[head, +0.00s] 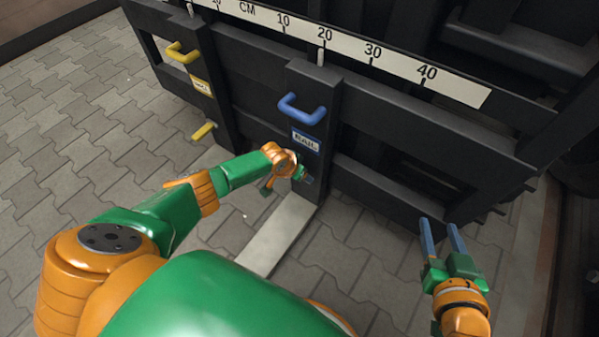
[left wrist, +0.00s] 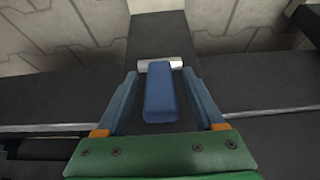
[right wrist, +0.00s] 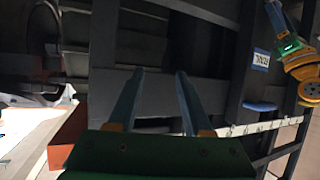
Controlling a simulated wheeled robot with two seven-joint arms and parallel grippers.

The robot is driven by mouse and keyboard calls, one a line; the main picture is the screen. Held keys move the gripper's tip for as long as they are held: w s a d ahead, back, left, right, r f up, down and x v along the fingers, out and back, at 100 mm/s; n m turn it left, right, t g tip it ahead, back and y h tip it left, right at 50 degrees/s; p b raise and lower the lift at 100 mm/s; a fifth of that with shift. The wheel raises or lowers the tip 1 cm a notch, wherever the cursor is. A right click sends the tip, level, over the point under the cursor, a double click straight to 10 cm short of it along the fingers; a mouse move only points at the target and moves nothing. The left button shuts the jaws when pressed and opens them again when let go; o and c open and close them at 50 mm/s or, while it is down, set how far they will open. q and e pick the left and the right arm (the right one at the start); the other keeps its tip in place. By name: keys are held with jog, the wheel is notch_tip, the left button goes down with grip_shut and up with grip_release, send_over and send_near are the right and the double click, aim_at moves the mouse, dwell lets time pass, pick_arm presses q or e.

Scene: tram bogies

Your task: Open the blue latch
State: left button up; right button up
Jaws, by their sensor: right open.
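The blue latch (left wrist: 160,95) is a blue lever on a short silver pin on a dark post. In the left wrist view it lies between the two fingers of my left gripper (left wrist: 159,74), with a visible gap on each side. In the head view my left gripper (head: 300,173) is at the lower part of the post, below the blue handle (head: 301,108) and its label (head: 305,141), and mostly hides the latch. My right gripper (head: 440,225) is open and empty, away to the right, in front of the dark frame's lower edge.
The dark bogie frame (head: 245,95) carries a white centimetre ruler (head: 350,47) on top. A yellow handle (head: 183,52) and yellow latch (head: 203,131) are on the post to the left. A pale strip (head: 278,235) lies on the paving. Paved floor on the left is clear.

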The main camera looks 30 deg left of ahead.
pick_arm(q)
jog(key=shift+r, duration=0.15)
jog(key=shift+s+r+p, duration=0.3)
jog(key=shift+r+p, duration=0.25)
jog(key=shift+p, duration=0.2)
jog(key=shift+s+a+r+p, duration=0.1)
jog(key=shift+s+r+p, duration=0.2)
jog(key=shift+r+p, duration=0.4)
pick_arm(e)
jog(key=s+d+f+g+h, duration=0.2)
jog(key=s+d+f+g, duration=0.2)
jog(key=s+f+g, duration=0.8)
pick_arm(q)
jog(key=shift+p+v, duration=2)
pick_arm(e)
notch_tip(320, 180, down, 8)
jog(key=s+t, duration=0.1)
jog(key=s, duration=0.1)
jog(key=shift+d+r+m+t, duration=0.15)
jog(key=shift+r+m+t, duration=0.05)
jog(key=shift+m+t, duration=0.1)
